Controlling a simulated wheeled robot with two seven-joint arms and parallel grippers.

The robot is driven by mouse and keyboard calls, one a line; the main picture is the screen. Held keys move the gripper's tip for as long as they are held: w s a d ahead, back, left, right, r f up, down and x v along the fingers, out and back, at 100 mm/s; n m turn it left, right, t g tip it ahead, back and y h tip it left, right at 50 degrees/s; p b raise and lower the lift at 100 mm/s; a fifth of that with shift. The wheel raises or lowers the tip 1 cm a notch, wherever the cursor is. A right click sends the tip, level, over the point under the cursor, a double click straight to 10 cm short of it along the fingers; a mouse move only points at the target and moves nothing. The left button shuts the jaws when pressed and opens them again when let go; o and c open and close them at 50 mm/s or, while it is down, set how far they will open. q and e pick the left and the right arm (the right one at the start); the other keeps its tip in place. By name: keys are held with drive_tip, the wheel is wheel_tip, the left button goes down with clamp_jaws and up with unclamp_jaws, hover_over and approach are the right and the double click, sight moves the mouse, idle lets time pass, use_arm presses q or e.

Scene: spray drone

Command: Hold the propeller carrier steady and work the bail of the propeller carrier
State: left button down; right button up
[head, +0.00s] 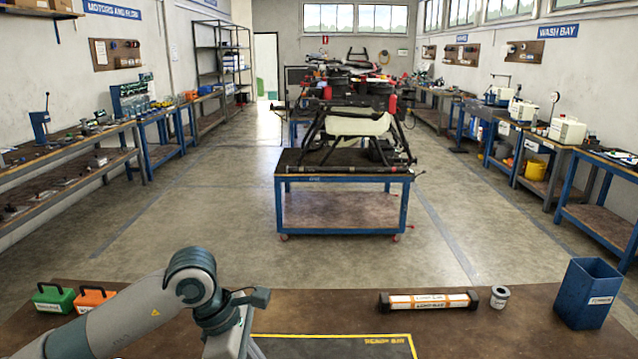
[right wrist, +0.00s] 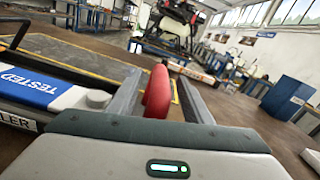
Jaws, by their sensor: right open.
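The propeller carrier (right wrist: 65,98) shows at the left of the right wrist view, close to my gripper. It is pale and dark, with a blue "TESTED" label and a white label ending in "LER". A black bar (right wrist: 18,38) rises at its far left; I cannot tell if it is the bail. My right gripper (right wrist: 158,85) is open, with a red rounded piece (right wrist: 158,92) between its fingers. I cannot tell whether they touch it. In the head view my left gripper (head: 232,338) is at the bottom edge, its fingers cut off. The carrier is out of the head view.
A yellow-edged dark mat (head: 335,347) lies on the brown bench. A long box with orange labels (head: 428,300), a small roll (head: 500,296) and a blue bin (head: 583,295) stand to the right. Green (head: 53,297) and orange (head: 93,298) cases sit left, near my arm.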

drive_tip(key=s, duration=1.1)
drive_tip(key=shift+s+d, duration=0.3)
drive_tip(key=shift+s, duration=0.1)
